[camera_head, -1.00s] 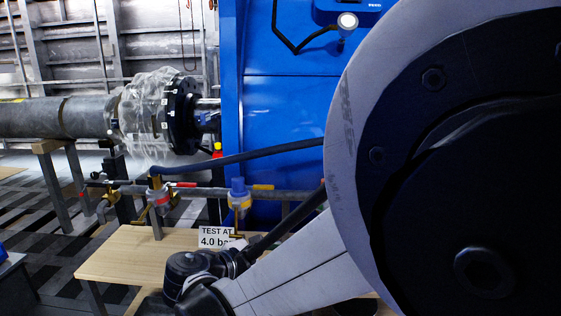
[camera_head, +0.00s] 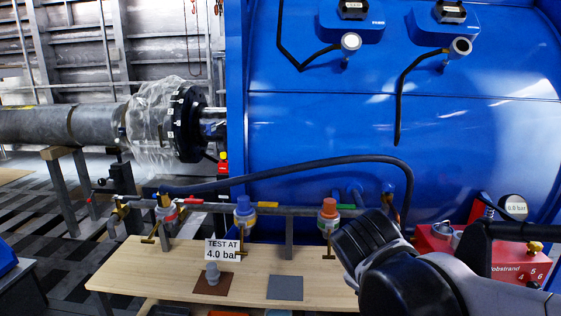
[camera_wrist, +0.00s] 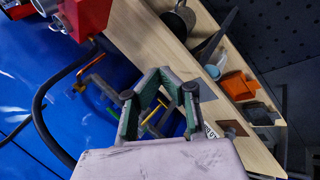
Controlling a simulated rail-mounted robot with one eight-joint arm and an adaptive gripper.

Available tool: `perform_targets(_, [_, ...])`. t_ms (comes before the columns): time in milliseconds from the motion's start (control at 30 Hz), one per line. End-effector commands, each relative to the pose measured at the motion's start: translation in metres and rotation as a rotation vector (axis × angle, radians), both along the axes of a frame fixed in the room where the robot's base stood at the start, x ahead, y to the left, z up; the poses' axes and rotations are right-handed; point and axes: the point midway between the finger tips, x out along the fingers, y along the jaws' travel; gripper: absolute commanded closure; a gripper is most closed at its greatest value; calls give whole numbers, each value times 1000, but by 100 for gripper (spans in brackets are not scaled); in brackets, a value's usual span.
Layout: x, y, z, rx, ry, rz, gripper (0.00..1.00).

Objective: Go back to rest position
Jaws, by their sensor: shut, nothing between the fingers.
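My gripper (camera_wrist: 161,78) shows in the wrist view, with green-padded fingers and nothing held between them. It is shut and empty, above the wooden bench (camera_wrist: 150,37). In the head view my dark arm links stand at the lower right, in front of the bench (camera_head: 130,268); I cannot make out the fingers there.
A pipe with valves, including a blue-capped one (camera_head: 244,212) and an orange-capped one (camera_head: 328,212), runs behind the bench. A red pump box (camera_head: 450,243) stands at right. A "TEST AT 4.0 bar" sign (camera_head: 222,250) stands on the bench. The blue motor housing (camera_head: 330,120) fills the back.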

Motion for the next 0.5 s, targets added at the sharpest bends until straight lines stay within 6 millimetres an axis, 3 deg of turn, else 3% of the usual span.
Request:
perform_targets(300, [-63,-20,26,413,-101,-322,100])
perform_targets(500, [-89,-21,36,625,-159,-492,100])
